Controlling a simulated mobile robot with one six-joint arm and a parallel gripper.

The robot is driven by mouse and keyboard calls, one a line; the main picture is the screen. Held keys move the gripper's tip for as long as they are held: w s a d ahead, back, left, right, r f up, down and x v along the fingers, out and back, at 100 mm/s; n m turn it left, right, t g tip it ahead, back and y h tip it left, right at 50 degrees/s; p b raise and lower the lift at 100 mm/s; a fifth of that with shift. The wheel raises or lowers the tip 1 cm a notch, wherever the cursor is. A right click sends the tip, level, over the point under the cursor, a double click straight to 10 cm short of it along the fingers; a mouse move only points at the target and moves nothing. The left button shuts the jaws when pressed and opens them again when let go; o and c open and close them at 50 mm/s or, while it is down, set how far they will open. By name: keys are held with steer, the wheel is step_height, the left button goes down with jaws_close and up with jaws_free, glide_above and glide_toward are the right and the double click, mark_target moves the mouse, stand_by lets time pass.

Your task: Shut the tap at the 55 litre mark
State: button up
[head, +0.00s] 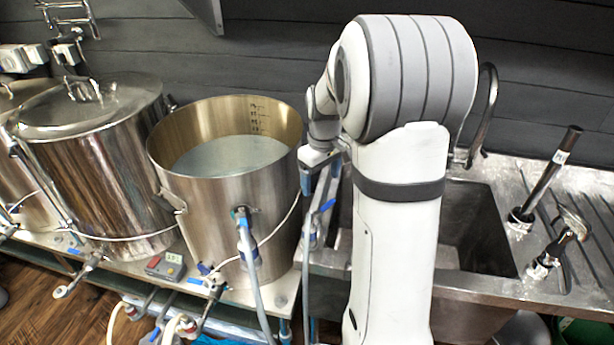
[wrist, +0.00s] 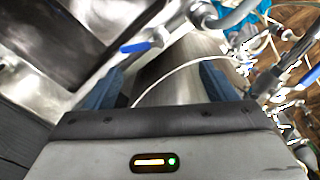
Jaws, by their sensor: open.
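The open steel kettle (head: 225,203) stands in the middle of the head view, holding pale liquid (head: 228,156). Dark level marks (head: 257,116) run down its inner wall above the liquid; their numbers are too small to read. A tap (head: 241,216) with a blue part sits on the kettle's front, with a grey hose hanging from it. My gripper (head: 318,190) is beside the kettle's right side, partly hidden by my arm. In the wrist view my gripper (wrist: 157,85) is open, with a steel wall and a white cable beyond its blue fingers. A blue lever (wrist: 135,47) shows above the left finger.
A lidded steel kettle (head: 95,165) stands at left. A steel sink (head: 470,235) with upright pipes is at right, behind my arm. A small grey and red box (head: 166,266), hoses and fittings crowd the shelf's front edge.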

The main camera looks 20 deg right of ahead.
steer(key=n, duration=0.1)
glide_toward(328, 204)
steer(key=shift+g, duration=0.3)
steer(key=f, duration=0.2)
steer(key=f+p, duration=0.1)
steer(key=f, duration=0.4)
steer(key=shift+w+f+p, duration=0.3)
steer(key=shift+f, duration=0.05)
steer(key=c, duration=1.4)
steer(key=shift+d, duration=0.1)
